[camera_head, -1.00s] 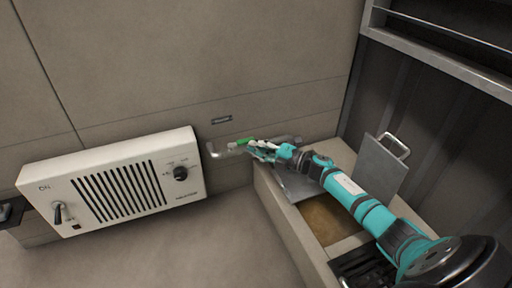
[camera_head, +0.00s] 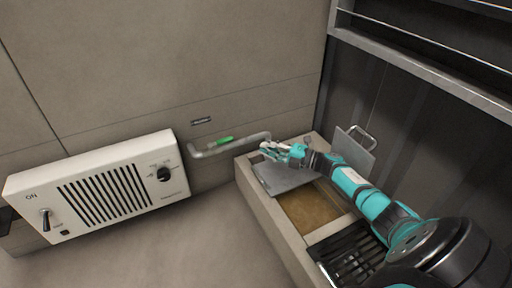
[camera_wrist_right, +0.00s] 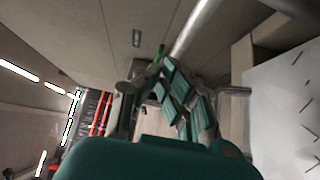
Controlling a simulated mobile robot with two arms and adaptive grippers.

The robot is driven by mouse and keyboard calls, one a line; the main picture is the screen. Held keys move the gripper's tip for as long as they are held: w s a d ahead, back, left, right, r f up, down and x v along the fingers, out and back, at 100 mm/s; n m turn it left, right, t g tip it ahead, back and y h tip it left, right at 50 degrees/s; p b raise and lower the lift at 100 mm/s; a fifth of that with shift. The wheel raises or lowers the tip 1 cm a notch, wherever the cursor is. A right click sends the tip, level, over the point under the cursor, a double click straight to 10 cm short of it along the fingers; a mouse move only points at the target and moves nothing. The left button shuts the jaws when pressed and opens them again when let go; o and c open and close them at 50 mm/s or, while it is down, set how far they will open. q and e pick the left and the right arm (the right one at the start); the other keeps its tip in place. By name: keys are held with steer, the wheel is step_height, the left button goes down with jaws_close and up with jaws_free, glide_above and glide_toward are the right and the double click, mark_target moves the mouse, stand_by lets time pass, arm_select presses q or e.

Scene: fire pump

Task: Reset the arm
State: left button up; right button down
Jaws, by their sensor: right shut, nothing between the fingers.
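My right arm comes in from the lower right in the head view, teal and dark grey. My left gripper is not in view.
A white wall unit (camera_head: 100,187) with a grille, dark knob and switch hangs at left. The open box (camera_head: 262,215) holds a brown-bottomed compartment (camera_head: 308,206) and a black grate (camera_head: 350,252). A raised plate with a handle (camera_head: 354,150) stands behind my arm. Floor left of the box is clear.

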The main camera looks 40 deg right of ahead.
steer(key=shift+s+d, duration=0.1)
steer(key=shift+d, duration=0.15)
stand_by(0.4)
